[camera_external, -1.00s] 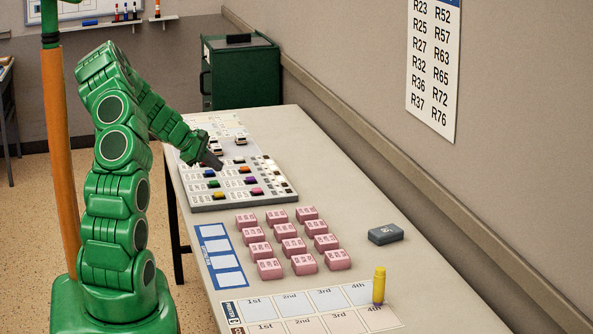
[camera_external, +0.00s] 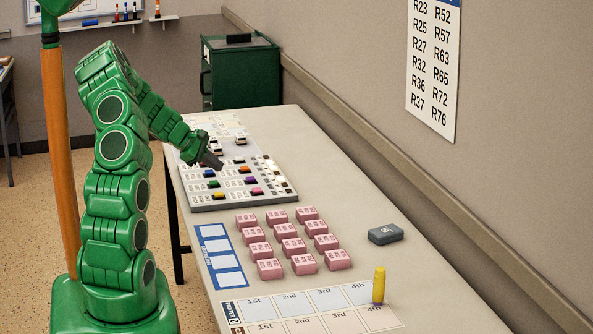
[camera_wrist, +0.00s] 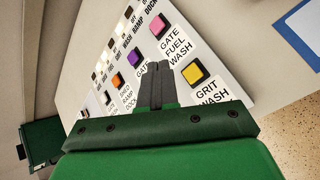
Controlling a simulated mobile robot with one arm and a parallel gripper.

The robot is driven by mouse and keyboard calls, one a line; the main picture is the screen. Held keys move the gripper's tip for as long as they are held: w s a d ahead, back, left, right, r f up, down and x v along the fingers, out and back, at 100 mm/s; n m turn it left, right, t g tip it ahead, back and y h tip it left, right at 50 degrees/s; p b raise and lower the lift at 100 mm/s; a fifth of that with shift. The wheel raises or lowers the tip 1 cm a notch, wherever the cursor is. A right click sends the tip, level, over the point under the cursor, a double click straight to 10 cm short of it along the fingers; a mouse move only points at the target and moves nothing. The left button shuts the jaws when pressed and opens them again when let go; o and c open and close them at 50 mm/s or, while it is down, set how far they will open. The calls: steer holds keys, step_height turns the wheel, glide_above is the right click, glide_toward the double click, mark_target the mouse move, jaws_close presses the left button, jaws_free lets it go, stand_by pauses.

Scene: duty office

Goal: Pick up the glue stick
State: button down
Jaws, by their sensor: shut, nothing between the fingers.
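A yellow upright cylinder (camera_external: 379,285), which looks like the glue stick, stands at the near right of the table on the edge of the printed "4th" sheet (camera_external: 330,300). My gripper (camera_external: 214,162) is at the far left part of the table, above the button panel (camera_external: 240,197), well away from the yellow cylinder. In the wrist view my gripper (camera_wrist: 157,88) has its two dark fingers together, with nothing between them, over the labelled panel (camera_wrist: 185,45). The yellow cylinder is not in the wrist view.
Several pink blocks (camera_external: 291,246) lie in rows between the panel and the sheet. A dark grey block (camera_external: 386,234) lies at the right, near the wall. A blue-bordered card (camera_external: 222,257) lies at the left table edge. The table right of the panel is clear.

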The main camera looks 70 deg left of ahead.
mark_target(383, 292)
steer(key=c, duration=1.8)
jaws_free()
steer(key=shift+c, duration=0.2)
steer(key=o, duration=1)
